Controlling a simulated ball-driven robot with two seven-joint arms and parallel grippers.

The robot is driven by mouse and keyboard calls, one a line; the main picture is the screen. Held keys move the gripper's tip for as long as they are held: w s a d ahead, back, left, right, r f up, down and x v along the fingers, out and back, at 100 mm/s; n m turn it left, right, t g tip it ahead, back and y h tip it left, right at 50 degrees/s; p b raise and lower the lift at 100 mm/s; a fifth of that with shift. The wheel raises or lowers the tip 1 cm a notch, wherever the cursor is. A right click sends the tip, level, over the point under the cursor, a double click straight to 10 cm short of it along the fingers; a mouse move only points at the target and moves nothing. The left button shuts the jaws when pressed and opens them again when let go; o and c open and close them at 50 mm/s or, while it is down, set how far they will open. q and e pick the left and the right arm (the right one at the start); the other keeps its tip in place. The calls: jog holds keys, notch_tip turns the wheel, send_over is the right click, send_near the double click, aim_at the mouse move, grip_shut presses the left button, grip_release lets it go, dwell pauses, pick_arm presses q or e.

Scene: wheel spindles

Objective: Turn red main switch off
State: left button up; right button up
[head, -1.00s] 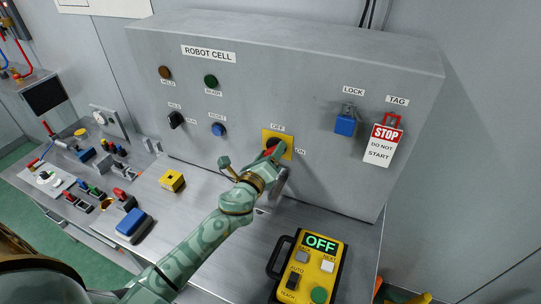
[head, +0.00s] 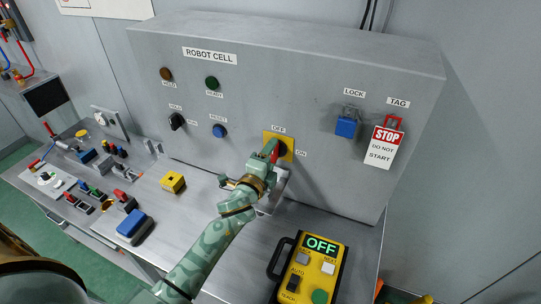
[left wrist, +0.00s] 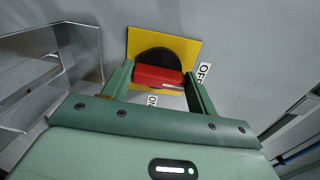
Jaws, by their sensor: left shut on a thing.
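The red main switch (head: 275,150) sits on a yellow plate (head: 288,147) on the front of the grey ROBOT CELL cabinet. The OFF label is above it and the ON label to its right in the head view. My left gripper (head: 270,164) is at the switch and partly covers it. In the left wrist view the red handle (left wrist: 158,77) lies crosswise between the two fingers, in front of a black round base (left wrist: 157,60), and the gripper is shut on it. There the OFF label (left wrist: 204,74) is at right and the ON label (left wrist: 153,100) below. My right gripper is not in view.
A metal bracket (head: 273,196) stands under the switch, close to my left gripper. A blue padlock (head: 346,127) and a STOP tag (head: 386,148) hang to the right. A yellow pendant (head: 317,268) reading OFF and a yellow block (head: 173,182) are on the bench.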

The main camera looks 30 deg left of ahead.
pick_arm(q)
jog(key=shift+n, duration=0.3)
jog(key=o, duration=1)
jog(key=s+b, duration=0.1)
jog(key=s, duration=1.5)
jog(key=shift+s+d, duration=0.15)
jog(key=shift+d, duration=0.3)
jog(key=shift+s+f, duration=0.1)
